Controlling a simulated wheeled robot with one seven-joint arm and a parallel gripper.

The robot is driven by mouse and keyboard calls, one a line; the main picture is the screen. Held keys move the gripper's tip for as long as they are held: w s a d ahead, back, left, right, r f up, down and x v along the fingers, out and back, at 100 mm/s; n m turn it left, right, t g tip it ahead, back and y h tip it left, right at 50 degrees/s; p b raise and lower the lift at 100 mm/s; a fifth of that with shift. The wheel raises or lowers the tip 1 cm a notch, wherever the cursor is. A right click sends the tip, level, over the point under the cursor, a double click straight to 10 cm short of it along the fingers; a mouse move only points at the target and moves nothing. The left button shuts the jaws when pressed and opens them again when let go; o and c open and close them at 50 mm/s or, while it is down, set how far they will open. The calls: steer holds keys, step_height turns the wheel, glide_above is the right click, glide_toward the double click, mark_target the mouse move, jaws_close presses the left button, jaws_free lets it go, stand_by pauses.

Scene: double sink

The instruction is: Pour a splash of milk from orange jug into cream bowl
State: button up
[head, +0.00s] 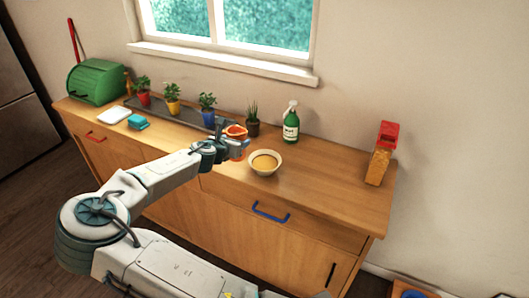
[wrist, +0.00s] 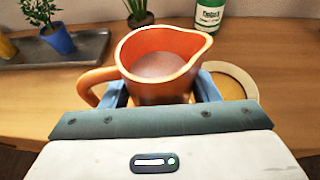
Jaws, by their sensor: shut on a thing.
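The orange jug (wrist: 160,89) is upright between the two fingers of my gripper (wrist: 163,92), which is shut on it. The jug has a spout at its upper right and a handle on its left; pale pinkish liquid shows inside. In the head view the jug (head: 237,131) is small and partly hidden by my gripper (head: 232,147). The cream bowl (head: 265,163) stands on the wooden counter just right of the jug. It looks yellowish-orange inside. In the wrist view the bowl (wrist: 248,75) is partly hidden behind the right finger.
A green bottle (head: 291,124) stands behind the bowl, and a dark pot with a spiky plant (head: 252,121) is behind the jug. Potted plants stand on a dark tray (head: 188,115) at left. A red-lidded container (head: 381,154) is at right. The counter between bowl and container is clear.

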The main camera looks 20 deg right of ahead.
steer(key=shift+w+d+r+m+g+h+p, duration=0.25)
steer(key=shift+w+d+m+g+h, duration=0.1)
steer(key=shift+w+d+m, duration=0.15)
steer(key=shift+w+d+r+m+g+h+p, duration=0.1)
steer(key=shift+w+d+m+g+h+p, duration=0.2)
steer(key=shift+d, duration=0.25)
steer(key=d+m, duration=0.1)
steer(key=d+m+b, duration=0.1)
steer(key=shift+s+d+r+m+y, duration=0.15)
steer(key=shift+s+m+y, duration=0.1)
steer(key=shift+s+m, duration=0.15)
steer(key=shift+w+m+t+y+b, duration=0.15)
steer(key=shift+m+t+y+b, duration=0.3)
steer(key=shift+b, duration=0.65)
steer(key=shift+f+m+b, duration=0.35)
steer(key=shift+f+b, duration=1)
steer(key=shift+f, duration=0.45)
steer(key=shift+w+a+f+m+t+y+b, duration=0.1)
steer(key=shift+a+f+m+t+y+b, duration=0.25)
steer(key=shift+b, duration=0.5)
steer(key=shift+d+f+m+t+b, duration=0.15)
steer(key=shift+f+m+t+b, duration=0.15)
steer(key=shift+m+b, duration=0.3)
stand_by(0.7)
